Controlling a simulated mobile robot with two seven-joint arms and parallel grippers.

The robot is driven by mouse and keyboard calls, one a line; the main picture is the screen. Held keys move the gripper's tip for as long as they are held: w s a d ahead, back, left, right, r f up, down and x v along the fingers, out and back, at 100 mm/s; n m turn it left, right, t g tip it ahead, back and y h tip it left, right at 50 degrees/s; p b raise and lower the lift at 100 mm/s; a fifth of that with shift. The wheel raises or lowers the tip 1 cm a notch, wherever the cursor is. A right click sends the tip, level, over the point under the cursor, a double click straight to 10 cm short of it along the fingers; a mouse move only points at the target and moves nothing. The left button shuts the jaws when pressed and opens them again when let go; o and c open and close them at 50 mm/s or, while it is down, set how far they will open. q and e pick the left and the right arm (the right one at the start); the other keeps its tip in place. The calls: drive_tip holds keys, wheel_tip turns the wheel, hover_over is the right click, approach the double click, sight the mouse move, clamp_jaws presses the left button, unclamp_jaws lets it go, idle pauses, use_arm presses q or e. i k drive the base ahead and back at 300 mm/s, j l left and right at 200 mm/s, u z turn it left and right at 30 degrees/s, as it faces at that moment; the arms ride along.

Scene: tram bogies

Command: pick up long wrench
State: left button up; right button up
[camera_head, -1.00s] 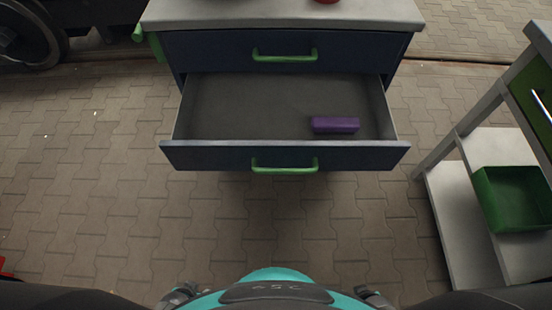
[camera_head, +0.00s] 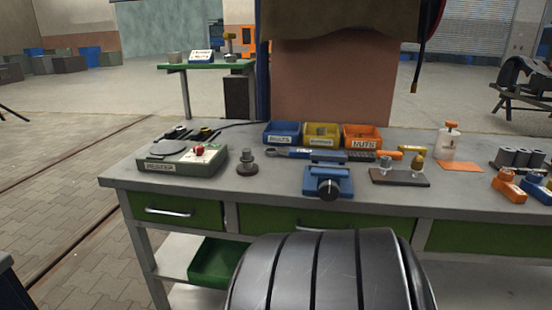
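A long tool with a grey-blue handle (camera_head: 292,153) lies crosswise on the workbench, in front of the blue and yellow bins and behind the blue vise. It looks like a long wrench, but it is too small to be sure. Its right end runs close to a dark ribbed piece and an orange-handled tool, and I cannot tell where it ends. Neither of my grippers shows in the head view.
The grey workbench (camera_head: 445,196) carries a heater box (camera_head: 180,165), a blue vise (camera_head: 328,182), a blue bin (camera_head: 283,133), a yellow bin (camera_head: 321,134), an orange bin (camera_head: 362,137) and a bottle (camera_head: 450,143). A green crate (camera_head: 214,262) sits on the lower shelf.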

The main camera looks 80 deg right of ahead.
sight(294, 154)
drive_tip(key=z, duration=3.15)
drive_tip(key=i+j+z, duration=0.15)
drive_tip(key=z, duration=0.6)
drive_tip(key=i+j, duration=0.05)
